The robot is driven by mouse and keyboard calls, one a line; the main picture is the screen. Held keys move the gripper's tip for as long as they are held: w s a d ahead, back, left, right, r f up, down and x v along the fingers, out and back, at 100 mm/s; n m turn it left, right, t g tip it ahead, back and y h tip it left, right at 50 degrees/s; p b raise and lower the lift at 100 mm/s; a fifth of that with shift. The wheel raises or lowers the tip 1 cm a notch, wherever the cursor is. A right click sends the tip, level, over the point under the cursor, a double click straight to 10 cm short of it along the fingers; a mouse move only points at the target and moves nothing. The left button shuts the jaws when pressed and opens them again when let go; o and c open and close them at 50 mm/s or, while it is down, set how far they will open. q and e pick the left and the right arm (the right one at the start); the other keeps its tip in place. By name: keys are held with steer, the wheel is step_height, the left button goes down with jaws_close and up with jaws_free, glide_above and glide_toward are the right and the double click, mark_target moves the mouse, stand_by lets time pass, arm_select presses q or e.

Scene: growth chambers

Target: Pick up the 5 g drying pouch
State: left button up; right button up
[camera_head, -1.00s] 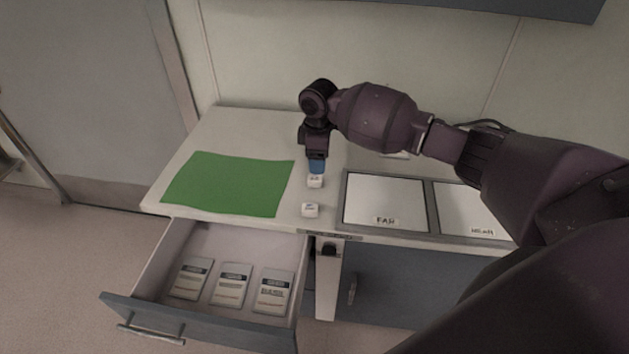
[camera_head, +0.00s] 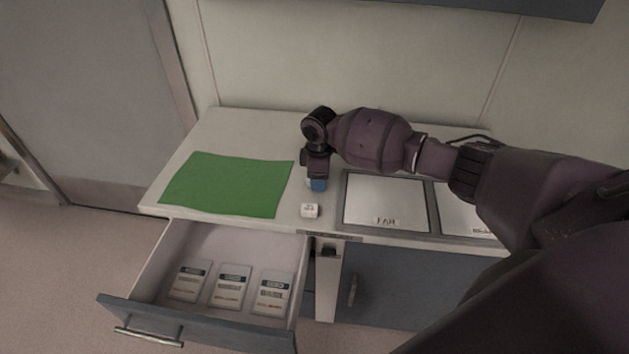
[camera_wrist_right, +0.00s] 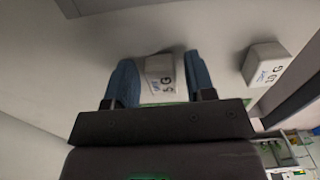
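Two small white pouches stand on the bench. In the right wrist view, one pouch (camera_wrist_right: 160,78) lies between the blue fingers of my right gripper (camera_wrist_right: 160,85), with a small gap on each side; its print seems to read "5 G". My left gripper is out of view.
A green mat (camera_head: 228,184) lies at the left of the bench (camera_head: 225,122). A framed pad marked "FAR" (camera_head: 385,202) and a second pad (camera_head: 462,208) lie to the right. An open drawer (camera_head: 150,265) below holds three labelled packets (camera_head: 231,286).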

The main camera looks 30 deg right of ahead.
steer(key=c, duration=0.7)
steer(key=shift+r, duration=0.1)
